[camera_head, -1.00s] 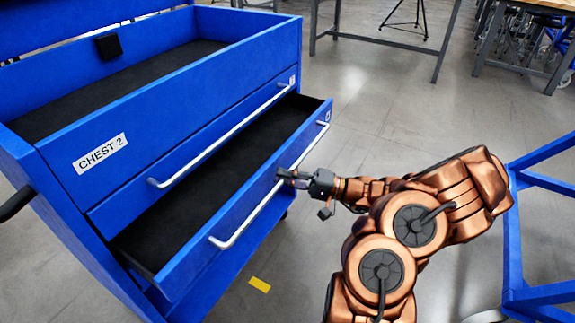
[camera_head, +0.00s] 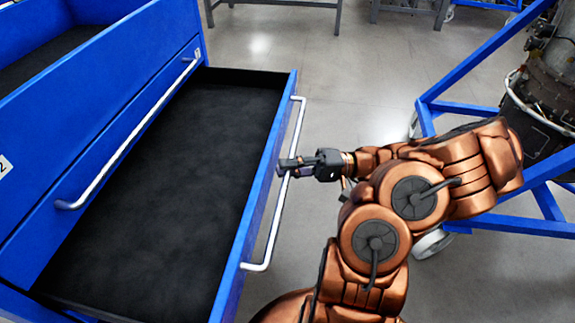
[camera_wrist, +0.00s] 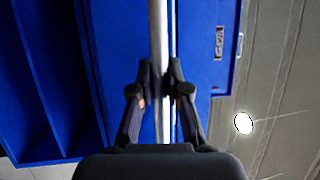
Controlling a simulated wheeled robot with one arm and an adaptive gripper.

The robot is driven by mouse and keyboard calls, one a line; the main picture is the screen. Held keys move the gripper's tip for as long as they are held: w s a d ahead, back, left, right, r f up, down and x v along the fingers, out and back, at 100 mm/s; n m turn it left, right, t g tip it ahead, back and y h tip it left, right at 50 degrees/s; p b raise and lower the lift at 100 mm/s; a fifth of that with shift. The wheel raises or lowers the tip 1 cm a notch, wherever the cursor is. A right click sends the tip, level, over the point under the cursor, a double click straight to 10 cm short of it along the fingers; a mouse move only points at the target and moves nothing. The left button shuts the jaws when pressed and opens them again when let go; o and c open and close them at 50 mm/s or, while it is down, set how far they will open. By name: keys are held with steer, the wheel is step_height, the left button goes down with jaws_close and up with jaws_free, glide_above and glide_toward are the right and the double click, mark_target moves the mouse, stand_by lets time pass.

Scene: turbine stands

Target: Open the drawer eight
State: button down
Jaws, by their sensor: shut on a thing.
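The open drawer (camera_head: 258,190) of the blue tool chest (camera_head: 165,30) is pulled far out, and its black-lined inside looks empty. Its long silver handle (camera_head: 272,228) runs along the blue front. My gripper (camera_head: 289,166) is shut on this handle near its middle. In the wrist view the handle (camera_wrist: 157,35) passes between the two dark fingers of my gripper (camera_wrist: 160,82). A small label (camera_wrist: 219,42) sits on the drawer front there, too small to read.
A shut drawer's handle (camera_head: 128,135) lies above the open drawer, under the open top tray (camera_head: 50,58). A blue turbine stand (camera_head: 470,75) on wheels, with an engine (camera_head: 550,85), stands close on the right. Grey floor (camera_head: 350,80) is free beyond the drawer.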

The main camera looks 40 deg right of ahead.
steer(key=c, duration=1.1)
jaws_free()
steer(key=shift+c, duration=0.2)
steer(key=shift+d, duration=0.1)
steer(key=v, duration=0.7)
steer(key=shift+s+d+f, duration=0.1)
steer(key=shift+d, duration=0.05)
